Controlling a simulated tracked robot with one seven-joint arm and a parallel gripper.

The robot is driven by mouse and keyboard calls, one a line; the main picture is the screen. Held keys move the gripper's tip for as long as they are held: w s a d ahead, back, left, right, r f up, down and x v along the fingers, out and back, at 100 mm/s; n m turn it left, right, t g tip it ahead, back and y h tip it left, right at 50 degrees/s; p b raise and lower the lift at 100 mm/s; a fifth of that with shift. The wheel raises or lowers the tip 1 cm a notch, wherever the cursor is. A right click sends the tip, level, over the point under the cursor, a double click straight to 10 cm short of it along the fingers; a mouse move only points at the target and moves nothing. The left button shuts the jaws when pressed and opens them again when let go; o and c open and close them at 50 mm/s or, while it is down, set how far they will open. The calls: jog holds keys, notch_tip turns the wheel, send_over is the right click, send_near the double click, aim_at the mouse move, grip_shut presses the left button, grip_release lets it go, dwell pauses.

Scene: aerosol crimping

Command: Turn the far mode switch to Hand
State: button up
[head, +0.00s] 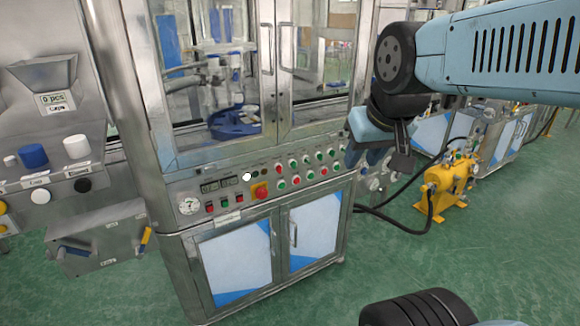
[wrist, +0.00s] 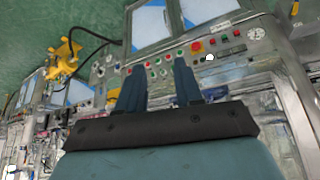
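My gripper (head: 366,160) is at the right end of the machine's front control panel (head: 225,190), in front of it in the head view. In the wrist view its two blue fingers (wrist: 159,64) stand apart with nothing between them. The panel shows behind the fingertips there, turned over, with rows of red and green buttons (wrist: 157,67). A white round knob (head: 247,176) and small dark round controls (head: 259,171) sit left of the button rows. I cannot tell which control is the far mode switch, nor read its setting. The gripper hides part of the panel's right end.
A yellow unit (head: 448,183) with black hoses stands at right. Green floor (head: 400,265) is open in front.

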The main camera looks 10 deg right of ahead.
aim_at(295, 167)
jog(key=w+d+f+t, duration=0.2)
jog(key=w+f, duration=0.3)
jog(key=w, duration=0.8)
jog(key=w+d+f+t, duration=0.2)
jog(key=w+f, duration=0.3)
jog(key=w, duration=0.7)
jog(key=w+f+m+t+y, duration=0.1)
jog(key=w+f+t+y, duration=0.3)
jog(key=f, duration=0.6)
jog(key=w+f+m+t+y, duration=0.1)
jog(key=w+f+t+y, duration=0.15)
jog(key=w+f, duration=0.55)
jog(key=shift+t+h, duration=0.35)
jog(key=shift+t, duration=0.1)
jog(key=x, duration=0.3)
jog(key=f+x, duration=0.1)
jog(key=x, duration=0.3)
jog(key=f+x, duration=0.1)
jog(key=x, duration=0.3)
jog(key=shift+a+f, duration=0.25)
jog(key=shift+a, duration=0.2)
jog(key=shift+c, duration=0.2)
grip_shut()
